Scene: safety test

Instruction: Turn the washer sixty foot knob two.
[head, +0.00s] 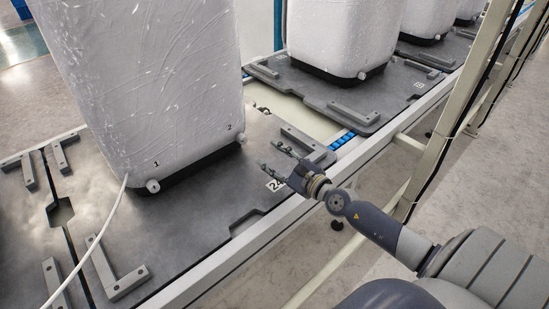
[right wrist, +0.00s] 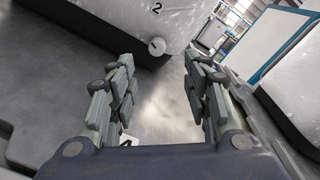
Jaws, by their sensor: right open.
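The washer (head: 150,75) is a tall white block in plastic wrap with a black base edge, standing upright on a dark grey pallet. Foot knob two (head: 241,137) is a small white round knob at its lower right corner, under a printed "2". It also shows in the right wrist view as a white knob (right wrist: 156,46), top centre, just beyond and between my fingertips. My right gripper (head: 271,156) is open and empty, to the right of the knob and apart from it. My left gripper is not in view.
Foot knob one (head: 152,186) sits at the washer's near corner, with a white cable (head: 91,243) running down left. Grey blocks (head: 307,139) are fixed on the pallet. More wrapped units (head: 345,35) stand behind. A cream frame post (head: 455,110) rises at right.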

